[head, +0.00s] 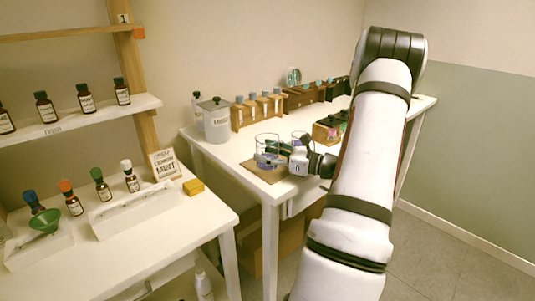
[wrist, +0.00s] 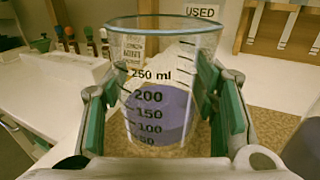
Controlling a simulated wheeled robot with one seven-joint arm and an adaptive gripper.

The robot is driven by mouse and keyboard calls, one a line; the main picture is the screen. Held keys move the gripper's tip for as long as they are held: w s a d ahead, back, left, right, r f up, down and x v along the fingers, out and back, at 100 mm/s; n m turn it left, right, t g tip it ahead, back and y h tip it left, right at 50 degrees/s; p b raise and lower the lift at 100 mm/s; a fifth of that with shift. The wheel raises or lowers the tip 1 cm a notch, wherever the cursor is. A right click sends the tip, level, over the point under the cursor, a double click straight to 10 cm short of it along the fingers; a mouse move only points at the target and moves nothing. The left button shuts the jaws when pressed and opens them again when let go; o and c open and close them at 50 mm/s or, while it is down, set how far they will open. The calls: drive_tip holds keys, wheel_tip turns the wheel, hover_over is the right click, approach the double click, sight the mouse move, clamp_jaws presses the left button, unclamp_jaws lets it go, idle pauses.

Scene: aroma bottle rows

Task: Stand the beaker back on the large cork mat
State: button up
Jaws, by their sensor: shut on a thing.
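The clear glass beaker (wrist: 150,55) stands upright between the green-padded fingers of my gripper (wrist: 160,108) in the wrist view. It has black volume marks and purple-blue liquid in its lower part. The beaker (head: 266,140) and my gripper (head: 276,150) also show in the head view, over the near end of the back table. My gripper is shut on the beaker from both sides. The cork mat (head: 258,177) lies under it and shows in the wrist view (wrist: 262,122). I cannot tell whether the beaker's base touches the mat.
Another glass vessel (head: 298,136) stands close to the right of the beaker. A grey canister (head: 215,122) and a wooden rack of bottles (head: 257,112) stand behind. My arm hides part of the table's right side. The front table (head: 165,235) holds a white tray and bottles.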

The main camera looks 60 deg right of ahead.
drive_tip(key=shift+f, duration=0.1)
drive_tip(key=o, duration=1.4)
drive_tip(key=shift+s, duration=0.25)
drive_tip(key=s, duration=0.3)
drive_tip(key=s+d, duration=0.1)
drive_tip(key=s, duration=0.7)
drive_tip(key=shift+s+d+p, duration=0.2)
drive_tip(key=shift+d+p, duration=0.1)
drive_tip(key=shift+d, duration=0.1)
